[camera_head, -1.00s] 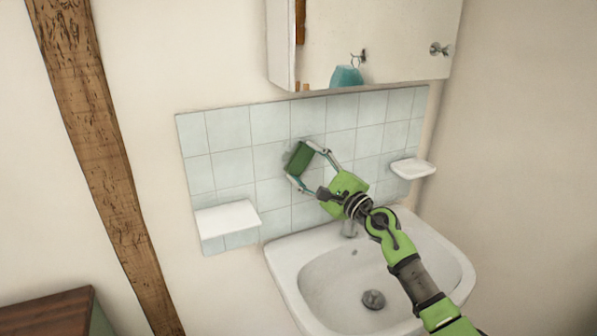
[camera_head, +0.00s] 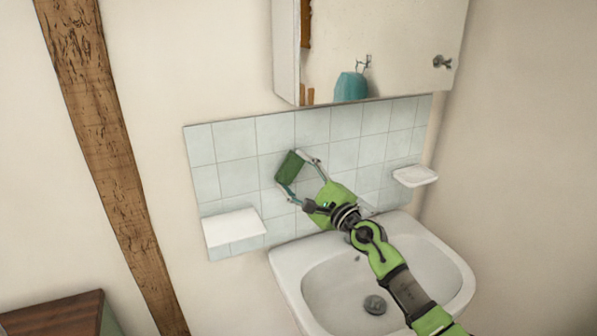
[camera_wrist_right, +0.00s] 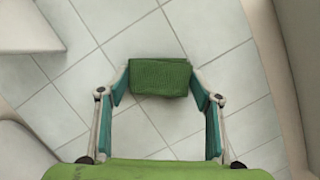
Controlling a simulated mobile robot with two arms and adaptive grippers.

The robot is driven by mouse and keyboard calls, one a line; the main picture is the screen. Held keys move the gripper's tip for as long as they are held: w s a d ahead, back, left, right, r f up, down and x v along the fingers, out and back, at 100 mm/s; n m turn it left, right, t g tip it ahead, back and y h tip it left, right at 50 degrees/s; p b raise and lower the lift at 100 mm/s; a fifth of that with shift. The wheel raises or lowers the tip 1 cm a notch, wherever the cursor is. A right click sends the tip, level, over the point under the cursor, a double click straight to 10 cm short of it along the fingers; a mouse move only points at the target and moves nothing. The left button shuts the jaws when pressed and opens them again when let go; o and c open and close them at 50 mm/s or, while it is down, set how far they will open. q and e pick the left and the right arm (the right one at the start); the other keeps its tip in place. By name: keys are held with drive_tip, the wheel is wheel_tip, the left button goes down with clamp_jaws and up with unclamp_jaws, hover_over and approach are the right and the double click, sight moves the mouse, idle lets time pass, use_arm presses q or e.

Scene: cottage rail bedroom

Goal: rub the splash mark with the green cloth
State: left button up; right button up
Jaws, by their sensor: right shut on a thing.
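The green cloth (camera_head: 289,170) is a small dark green block held against or very close to the pale tiles above the basin. My right gripper (camera_head: 291,166) is shut on it, with one finger on each side. In the right wrist view the cloth (camera_wrist_right: 160,77) sits between the two fingertips, with tiles behind it. I cannot make out the splash mark now; the cloth or fingers may hide it. My left gripper is not in view.
The tiled panel (camera_head: 236,178) carries a white shelf (camera_head: 234,228) at left and a soap dish (camera_head: 415,176) at right. The white washbasin (camera_head: 300,290) lies below my right arm. A mirrored cabinet (camera_head: 400,40) hangs above. A wooden beam (camera_head: 85,120) stands left.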

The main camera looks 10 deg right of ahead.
drive_tip(key=shift+w+d+b, duration=0.15)
drive_tip(key=shift+d+b, duration=0.6)
drive_tip(key=shift+b, duration=0.1)
drive_tip(key=shift+s+a+r+p, duration=0.2)
drive_tip(key=shift+a+p, duration=0.6)
drive_tip(key=shift+p, duration=0.25)
drive_tip(key=shift+f, duration=0.1)
drive_tip(key=shift+s+d+p, duration=0.1)
drive_tip(key=shift+s+p, duration=0.25)
drive_tip(key=shift+s, duration=0.05)
drive_tip(key=s+p, duration=0.2)
drive_tip(key=s, duration=0.1)
drive_tip(key=shift+s+d, duration=0.3)
drive_tip(key=shift+d, duration=0.1)
drive_tip(key=shift+s+d+p, duration=0.15)
drive_tip(key=shift+s+p, duration=0.25)
drive_tip(key=shift+s, duration=0.4)
